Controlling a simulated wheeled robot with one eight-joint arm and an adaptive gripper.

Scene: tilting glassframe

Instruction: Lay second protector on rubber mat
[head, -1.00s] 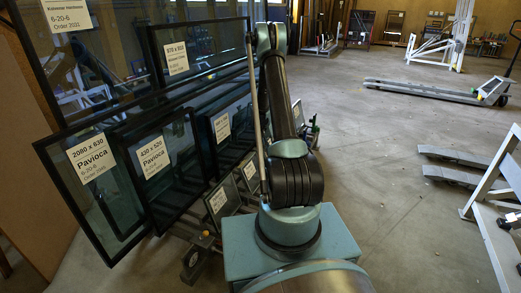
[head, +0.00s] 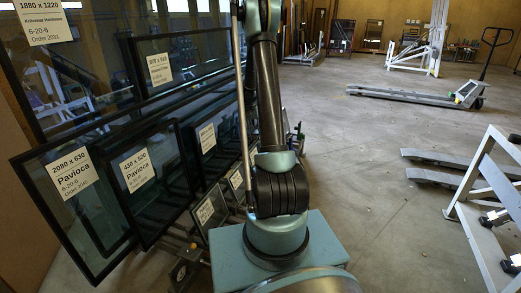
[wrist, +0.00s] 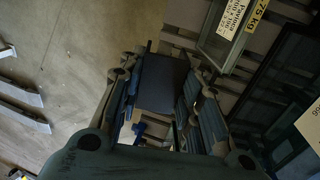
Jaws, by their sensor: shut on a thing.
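My gripper (wrist: 162,95) shows in the wrist view with a finger on each side. It is shut on a dark, flat, squarish piece (wrist: 161,84), which looks like the protector. Its lower part is hidden among the fingers. In the head view my arm rises in the middle and the gripper is out of sight. I cannot pick out the rubber mat or another protector with certainty in either view.
Labelled framed glass panes (head: 75,200) lean on a rack at the left. In the wrist view a labelled pane (wrist: 222,40) lies close right of the gripper, over slats. A pallet truck (head: 415,95) and a pale metal frame (head: 480,190) stand right. Concrete floor (head: 370,170) between is clear.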

